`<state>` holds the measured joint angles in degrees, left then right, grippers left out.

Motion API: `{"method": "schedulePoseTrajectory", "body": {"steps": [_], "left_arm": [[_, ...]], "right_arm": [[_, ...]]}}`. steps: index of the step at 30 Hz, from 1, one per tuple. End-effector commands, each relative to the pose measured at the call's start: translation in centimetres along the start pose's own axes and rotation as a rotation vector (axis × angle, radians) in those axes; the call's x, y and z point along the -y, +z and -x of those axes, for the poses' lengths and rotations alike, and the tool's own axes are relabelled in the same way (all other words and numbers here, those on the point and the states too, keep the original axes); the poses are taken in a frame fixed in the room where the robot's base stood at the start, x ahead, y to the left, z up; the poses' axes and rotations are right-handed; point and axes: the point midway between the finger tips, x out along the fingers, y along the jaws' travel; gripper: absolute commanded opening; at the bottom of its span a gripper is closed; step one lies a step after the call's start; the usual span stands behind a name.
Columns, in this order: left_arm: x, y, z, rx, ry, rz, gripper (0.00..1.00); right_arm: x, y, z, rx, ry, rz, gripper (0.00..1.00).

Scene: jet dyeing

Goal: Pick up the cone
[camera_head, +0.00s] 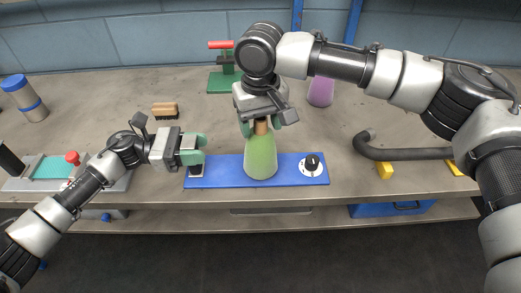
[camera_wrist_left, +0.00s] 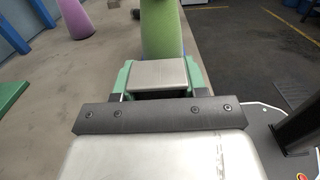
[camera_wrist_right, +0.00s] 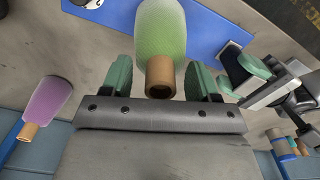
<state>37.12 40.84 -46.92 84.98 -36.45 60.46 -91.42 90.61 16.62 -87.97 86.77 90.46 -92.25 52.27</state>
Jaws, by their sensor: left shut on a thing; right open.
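The green cone (camera_head: 261,157) with a brown tip stands upright on the blue base plate (camera_head: 230,172). My right gripper (camera_head: 262,122) is above it, pointing down, open. In the right wrist view the cone's brown tip (camera_wrist_right: 160,77) lies between the open green fingers (camera_wrist_right: 160,80), with gaps on both sides. My left gripper (camera_head: 192,150) is shut on a pale grey block (camera_wrist_left: 158,74) at the left end of the blue plate. In the left wrist view the green cone (camera_wrist_left: 161,30) stands just beyond this block.
A purple cone (camera_head: 321,92) stands behind to the right. A green stand with a red handle (camera_head: 221,45), a brush (camera_head: 165,109), a dial (camera_head: 312,162) and a bent dark pipe (camera_head: 400,153) are around. The table's front edge is close to the plate.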

Motion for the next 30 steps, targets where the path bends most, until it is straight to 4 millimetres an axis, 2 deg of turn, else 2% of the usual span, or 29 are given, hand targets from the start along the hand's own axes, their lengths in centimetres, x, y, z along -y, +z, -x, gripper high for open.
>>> {"method": "schedulePoseTrajectory", "body": {"steps": [5, 16, 24, 26, 30], "left_arm": [[0.0, 0.0, 0.0, 0.0, 0.001, 0.0, 0.18], [0.0, 0.0, 0.0, 0.0, 0.001, 0.0, 0.18], [0.0, 0.0, 0.0, 0.0, 0.001, 0.0, 0.18], [0.0, 0.0, 0.0, 0.0, 0.001, 0.0, 0.18], [0.0, 0.0, 0.0, 0.0, 0.001, 0.0, 0.18]], "right_arm": [[0.0, 0.0, 0.0, 0.0, 0.0, 0.0, 0.6], [0.0, 0.0, 0.0, 0.0, 0.0, 0.0, 0.05], [0.0, 0.0, 0.5, -0.003, -0.001, 0.0, 0.05], [0.0, -0.1, 1.1, -0.003, -0.002, 0.0, 0.05], [0.1, -0.1, 3.7, -0.006, -0.002, 0.0, 0.05]]}}
